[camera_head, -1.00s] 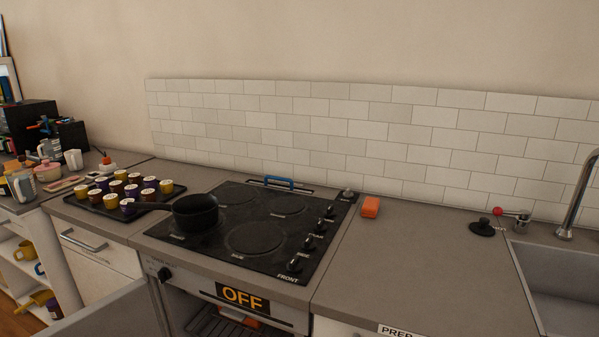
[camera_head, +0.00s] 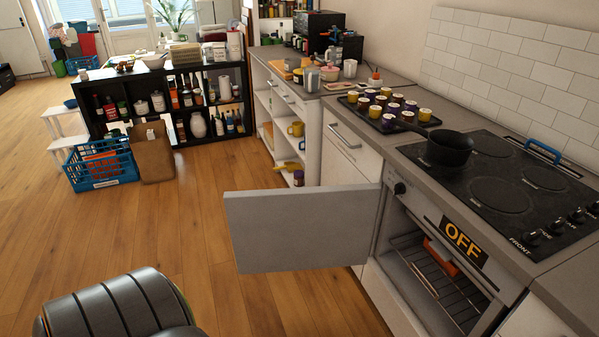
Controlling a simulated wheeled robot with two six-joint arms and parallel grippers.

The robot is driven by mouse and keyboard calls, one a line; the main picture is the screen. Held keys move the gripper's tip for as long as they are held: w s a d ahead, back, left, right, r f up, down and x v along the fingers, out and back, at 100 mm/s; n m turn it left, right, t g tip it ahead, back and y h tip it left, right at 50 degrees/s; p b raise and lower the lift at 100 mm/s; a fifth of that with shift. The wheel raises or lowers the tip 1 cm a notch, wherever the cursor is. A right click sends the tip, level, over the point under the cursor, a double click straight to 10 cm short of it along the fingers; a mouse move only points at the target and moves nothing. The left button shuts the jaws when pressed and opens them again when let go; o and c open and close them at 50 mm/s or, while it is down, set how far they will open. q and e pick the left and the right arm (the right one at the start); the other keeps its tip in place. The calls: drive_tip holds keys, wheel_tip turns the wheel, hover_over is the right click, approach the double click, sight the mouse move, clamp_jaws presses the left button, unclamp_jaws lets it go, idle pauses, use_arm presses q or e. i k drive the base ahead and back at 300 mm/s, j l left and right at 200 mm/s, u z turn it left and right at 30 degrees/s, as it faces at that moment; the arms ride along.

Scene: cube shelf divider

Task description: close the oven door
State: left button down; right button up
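The oven (camera_head: 408,206) is built into the counter on the right, under the black cooktop. Its grey door (camera_head: 300,228) stands wide open, swung out to the left on its left side. The open oven cavity shows wire racks (camera_head: 447,284) and an orange item (camera_head: 440,257) inside. An "OFF" label (camera_head: 464,241) is on the front above the opening. A dark ribbed rounded part, likely of my own body, shows at the bottom left. Neither of my grippers is in view.
A black pot (camera_head: 446,152) sits on the cooktop (camera_head: 500,195). A tray of several small cups (camera_head: 390,108) is on the counter behind it. The wooden floor (camera_head: 150,225) left of the door is clear. A blue crate (camera_head: 103,165) and black shelf (camera_head: 160,100) stand farther back.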

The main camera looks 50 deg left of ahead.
sight(327, 226)
drive_tip(key=k+l+z, duration=0.1)
drive_tip(key=k+z, duration=0.2)
drive_tip(key=k, duration=0.2)
drive_tip(key=k+l+z, duration=0.25)
drive_tip(key=k, duration=0.25)
drive_tip(key=j+z, duration=1.05)
drive_tip(key=z, duration=0.15)
drive_tip(key=k+j, duration=0.2)
drive_tip(key=j, duration=0.4)
drive_tip(key=k+j, duration=0.15)
drive_tip(key=j, duration=0.45)
drive_tip(key=k+j, duration=0.2)
drive_tip(key=j, duration=0.4)
drive_tip(key=k+j, duration=0.15)
drive_tip(key=j, duration=0.4)
drive_tip(key=k+j, duration=0.2)
drive_tip(key=j, duration=0.4)
drive_tip(key=k+j, duration=0.15)
drive_tip(key=j, duration=0.45)
drive_tip(key=k+j, duration=0.2)
drive_tip(key=j, duration=0.4)
drive_tip(key=k+j, duration=0.2)
drive_tip(key=j, duration=0.4)
